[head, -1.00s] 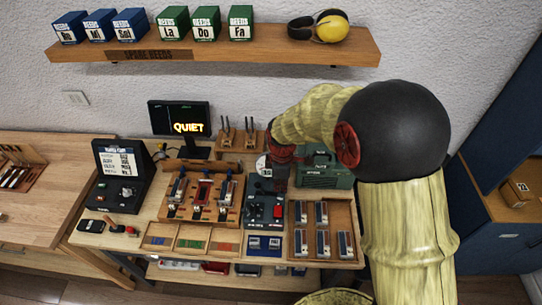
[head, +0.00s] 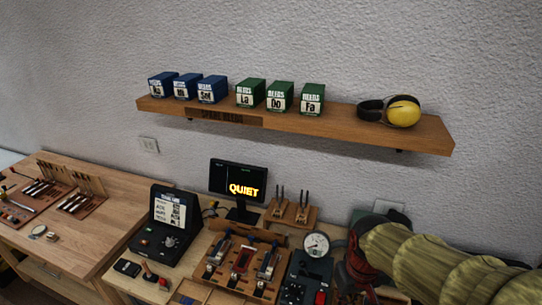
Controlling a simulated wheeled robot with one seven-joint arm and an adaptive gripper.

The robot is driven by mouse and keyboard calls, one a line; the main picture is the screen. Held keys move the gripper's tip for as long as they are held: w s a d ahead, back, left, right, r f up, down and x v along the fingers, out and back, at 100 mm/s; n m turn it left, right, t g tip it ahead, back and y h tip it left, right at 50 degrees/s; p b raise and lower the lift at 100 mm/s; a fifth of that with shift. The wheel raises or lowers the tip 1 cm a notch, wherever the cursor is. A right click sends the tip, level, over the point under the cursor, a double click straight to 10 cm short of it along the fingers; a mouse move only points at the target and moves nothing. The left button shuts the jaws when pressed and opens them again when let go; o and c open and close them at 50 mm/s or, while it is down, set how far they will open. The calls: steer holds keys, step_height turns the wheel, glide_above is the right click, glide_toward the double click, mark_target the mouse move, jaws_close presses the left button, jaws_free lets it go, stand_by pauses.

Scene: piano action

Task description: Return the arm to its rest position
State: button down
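My arm (head: 437,258), in a ribbed yellow-tan sleeve, comes in from the lower right of the head view. Its dark and red end, my gripper (head: 357,268), is at the right of the workbench, beside the round white dial gauge (head: 316,244). The fingers cannot be made out, so whether they are open or shut and whether they hold anything is hidden.
A wooden shelf (head: 425,134) with blue and green reed boxes and yellow earmuffs (head: 403,111) runs along the wall above. A monitor (head: 237,181) reading QUIET, a black console (head: 170,226) and a wooden fixture (head: 228,282) stand on the bench.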

steer(key=s+r+m+t+b, duration=0.2)
steer(key=s+r+t+b, duration=0.2)
steer(key=s+b, duration=0.3)
steer(key=shift+s+d+t, duration=0.4)
steer(key=shift+s, duration=0.1)
steer(key=shift+r, duration=0.1)
